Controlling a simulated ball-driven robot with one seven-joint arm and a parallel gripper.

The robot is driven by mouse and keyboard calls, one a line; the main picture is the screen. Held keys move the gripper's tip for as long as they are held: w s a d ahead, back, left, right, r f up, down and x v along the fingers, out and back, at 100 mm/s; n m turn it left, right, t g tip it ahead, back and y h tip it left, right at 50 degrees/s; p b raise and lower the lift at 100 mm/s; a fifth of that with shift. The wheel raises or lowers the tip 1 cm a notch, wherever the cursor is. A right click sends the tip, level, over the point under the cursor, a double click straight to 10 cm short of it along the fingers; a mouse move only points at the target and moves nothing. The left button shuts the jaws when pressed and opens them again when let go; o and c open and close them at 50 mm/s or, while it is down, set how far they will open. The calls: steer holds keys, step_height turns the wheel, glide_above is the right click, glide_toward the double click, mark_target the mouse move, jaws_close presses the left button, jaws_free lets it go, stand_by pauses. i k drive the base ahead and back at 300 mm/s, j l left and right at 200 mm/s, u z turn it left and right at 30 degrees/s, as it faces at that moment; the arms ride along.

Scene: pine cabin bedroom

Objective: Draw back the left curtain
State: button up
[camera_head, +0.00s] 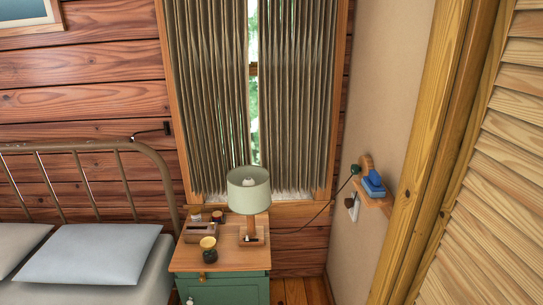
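The left curtain (208,100) is a pleated grey-brown panel hanging over the left part of the window. The matching right curtain (297,95) hangs over the right part. A narrow strip of window (253,100) shows between them, with green foliage outside. The curtains' upper ends are cut off by the top of the picture. The lower hem of the left curtain hangs just above the sill, and the lamp shade stands in front of the gap's lower end. My gripper does not show in this view.
A metal-framed bed (90,147) stands left. A small wall shelf (376,199) and louvred door (500,190) are right. Little floor shows.

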mark_target(242, 8)
steer(key=i+l, duration=0.1)
steer(key=i, duration=0.4)
steer(key=i+l+u, duration=0.15)
steer(key=i, duration=0.35)
steer(key=i+l, duration=0.15)
steer(key=i, duration=0.35)
steer(key=i+l+u, duration=0.15)
steer(key=i, duration=0.35)
steer(key=i+l+u, duration=0.4)
steer(key=i+l, duration=0.1)
steer(key=i, duration=0.1)
